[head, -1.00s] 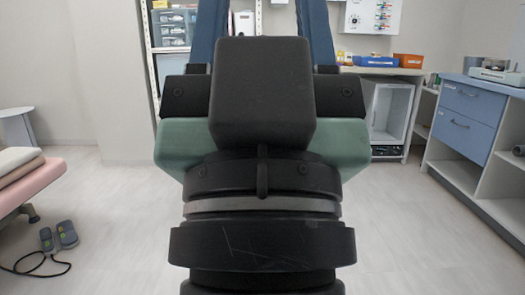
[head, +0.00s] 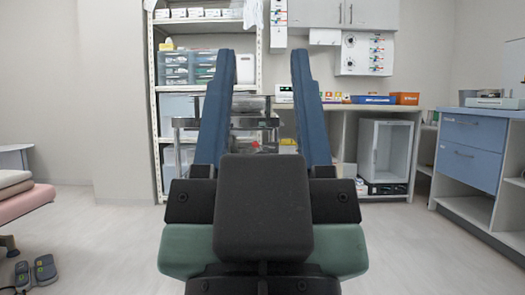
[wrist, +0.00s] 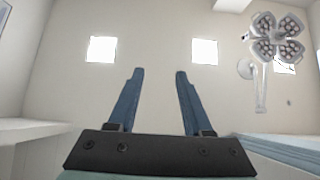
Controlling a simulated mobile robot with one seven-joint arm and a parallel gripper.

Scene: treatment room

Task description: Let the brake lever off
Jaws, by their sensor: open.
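My gripper (head: 263,55) is in the middle of the head view, its two long blue fingers apart and pointing up and away, with nothing between them. In the wrist view my gripper (wrist: 160,72) is also open and empty, against a bare wall. I cannot make out a brake lever in either view. A metal trolley (head: 184,123) shows behind the fingers, partly hidden by them. A small red spot (head: 255,146) shows between the fingers at the trolley; I cannot tell what it is.
Shelves (head: 154,95) stand behind the trolley. A counter with a small white cabinet (head: 386,150) is at the back right, blue drawers (head: 470,150) at the right. A pink couch (head: 22,204) and foot pedals (head: 45,268) are at the left. A surgical lamp (wrist: 275,38) hangs in the wrist view.

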